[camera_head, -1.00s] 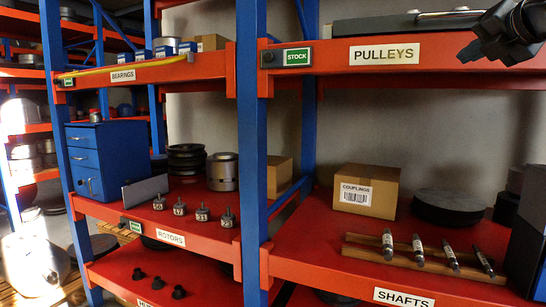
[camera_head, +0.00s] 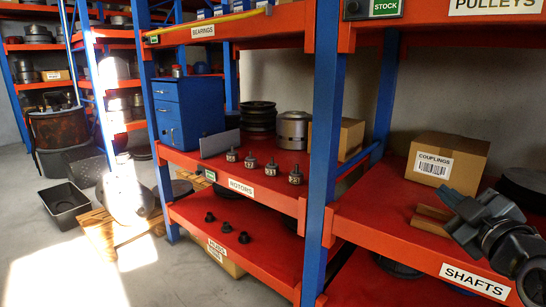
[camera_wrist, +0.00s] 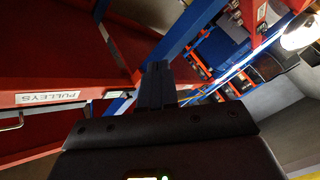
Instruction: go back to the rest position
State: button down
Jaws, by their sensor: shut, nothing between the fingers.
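My gripper (camera_head: 462,212) is at the right of the head view, in front of the shelf labelled SHAFTS. It hides most of the wooden rack (camera_head: 432,222) on that shelf, and the shafts there are out of sight behind it. In the wrist view my gripper (camera_wrist: 157,72) shows its dark fingers together, with nothing between them. The fingers point toward the shelving, which appears sideways in that view.
The blue post (camera_head: 323,140) divides the two shelf bays. The COUPLINGS box (camera_head: 447,163) stands behind my gripper. Several rotors (camera_head: 251,161) stand on the ROTORS shelf (camera_head: 275,190). A black bin (camera_head: 65,204) and pallet (camera_head: 100,232) are on the floor at left.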

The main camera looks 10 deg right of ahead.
jog(key=s+a+f+m+g, duration=0.1)
jog(key=s+a+f+m, duration=0.5)
jog(key=s+a+f, duration=0.9)
jog(key=s+a+m+g+y, duration=0.1)
jog(key=s, duration=1.1)
jog(key=s+a+f+m+g+y, duration=0.1)
jog(key=s+a, duration=0.1)
jog(key=s, duration=1.1)
jog(key=shift+f+y, duration=0.25)
jog(key=shift+y, duration=0.15)
